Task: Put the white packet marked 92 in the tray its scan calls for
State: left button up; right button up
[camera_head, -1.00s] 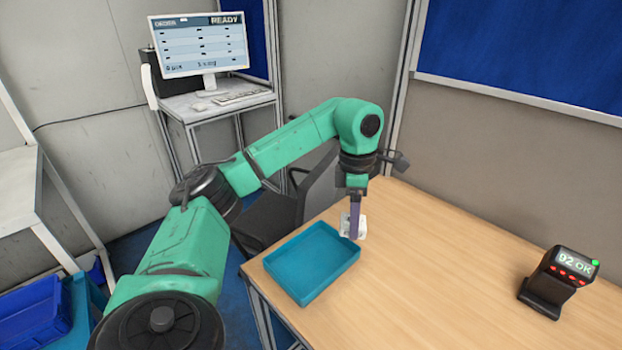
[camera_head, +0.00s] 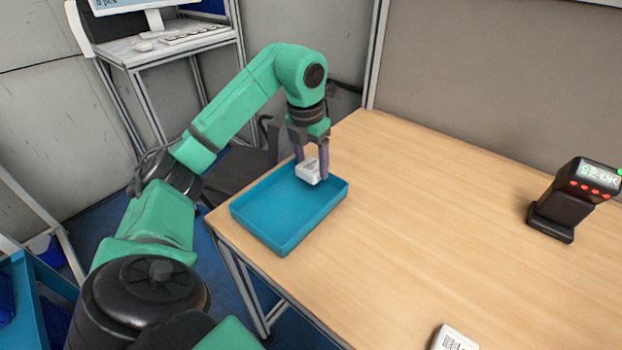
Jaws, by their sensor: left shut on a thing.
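A white packet (camera_head: 308,171) with dark print is held between the fingers of my left gripper (camera_head: 311,170). The gripper is shut on it and points down over the far right part of the blue tray (camera_head: 270,238). The number on the packet is too small to read. The tray lies at the left end of the wooden table and looks empty. The scanner (camera_head: 567,203) stands at the right; its screen (camera_head: 599,175) ends in OK, with a green light beside it. My right gripper is not in view.
Another white packet (camera_head: 453,338) with a printed code lies at the table's front edge, cut off by the picture. The middle of the wooden table (camera_head: 420,220) is clear. A desk (camera_head: 165,48) with a monitor and keyboard stands behind at the left.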

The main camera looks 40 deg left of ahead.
aim_at(311, 167)
pick_arm(q)
jog(key=f, duration=0.3)
jog(key=shift+s+d, duration=0.15)
jog(key=shift+s, duration=0.05)
jog(key=shift+f, duration=0.2)
jog(key=shift+w, duration=0.1)
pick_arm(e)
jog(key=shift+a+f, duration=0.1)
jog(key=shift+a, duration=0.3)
pick_arm(q)
jog(key=shift+f, duration=0.15)
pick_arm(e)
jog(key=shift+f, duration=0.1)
pick_arm(q)
jog(key=o, duration=1.5)
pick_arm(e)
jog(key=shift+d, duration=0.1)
